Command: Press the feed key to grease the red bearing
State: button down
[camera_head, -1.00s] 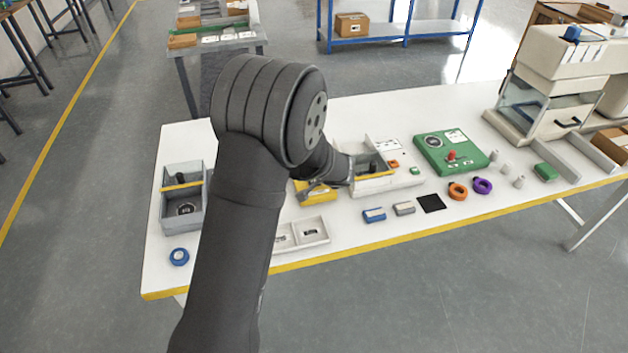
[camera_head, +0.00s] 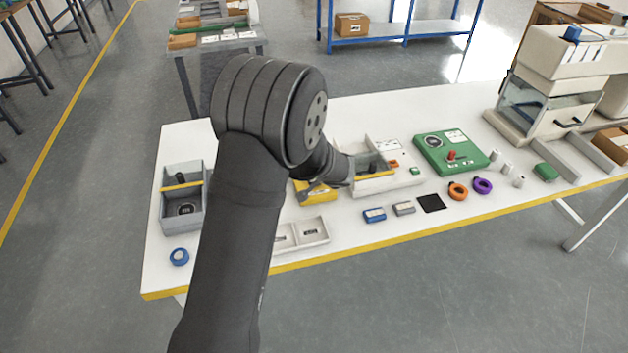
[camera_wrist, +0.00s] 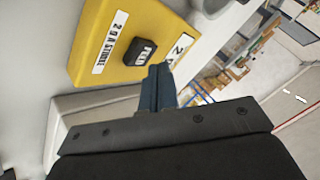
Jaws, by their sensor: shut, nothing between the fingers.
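The yellow feeder box (camera_wrist: 125,40) carries a black key marked FEED (camera_wrist: 140,52) and a white label about a stroke. My gripper (camera_wrist: 157,72) is shut and empty, its blue-grey fingertips close beside the key; I cannot tell whether they touch it. In the head view the yellow box (camera_head: 320,197) sits on the white table, partly hidden under my gripper (camera_head: 314,188). I cannot pick out a red bearing for sure. An orange ring (camera_head: 457,191) and a purple ring (camera_head: 482,186) lie to the right.
A pale tray (camera_head: 318,239) lies in front. A light open box (camera_head: 376,186) stands just right of my gripper.

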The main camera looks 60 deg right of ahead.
jog(key=shift+f, duration=0.1)
jog(key=shift+f, duration=0.35)
jog(key=shift+f, duration=0.6)
dwell(1.0)
jog(key=shift+r, duration=1)
jog(key=shift+r, duration=0.1)
jog(key=shift+r, duration=2.45)
dwell(0.3)
